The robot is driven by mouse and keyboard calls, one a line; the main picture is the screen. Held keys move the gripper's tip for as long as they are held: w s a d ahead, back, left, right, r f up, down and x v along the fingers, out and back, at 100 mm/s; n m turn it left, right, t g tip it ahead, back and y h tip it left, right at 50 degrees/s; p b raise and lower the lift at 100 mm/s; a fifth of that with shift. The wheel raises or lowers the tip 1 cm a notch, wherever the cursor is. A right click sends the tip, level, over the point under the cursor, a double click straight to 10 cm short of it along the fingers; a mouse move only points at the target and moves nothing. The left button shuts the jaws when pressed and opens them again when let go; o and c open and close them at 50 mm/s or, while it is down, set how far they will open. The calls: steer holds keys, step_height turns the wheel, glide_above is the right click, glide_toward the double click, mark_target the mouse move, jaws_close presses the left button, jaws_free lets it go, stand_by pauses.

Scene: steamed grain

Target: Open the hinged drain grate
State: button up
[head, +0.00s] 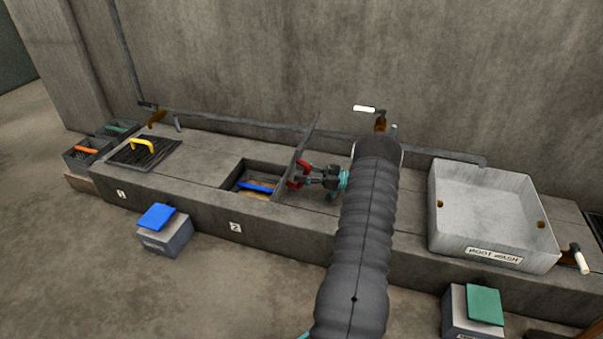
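The hinged drain grate (303,145) at position 2 is a thin dark plate. It stands raised, nearly upright with a slight lean to the right, along the right side of its opening. The drain opening (240,176) below it is uncovered, with a blue object (256,187) inside. My gripper (297,174) is at the right face of the raised grate, low down, with red parts at its fingertips. Its fingers look spread apart, with nothing clearly held. I cannot tell whether it touches the grate. My arm hides the ledge to the right.
A closed dark grate with a yellow handle (142,145) lies at position 1. A grey root wash basin (490,215) stands to the right. A pipe runs along the back wall, with a lever valve (380,120). Boxes with a blue lid (157,216) and a green lid (484,305) stand in front.

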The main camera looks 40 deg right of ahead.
steer(key=v, duration=1.2)
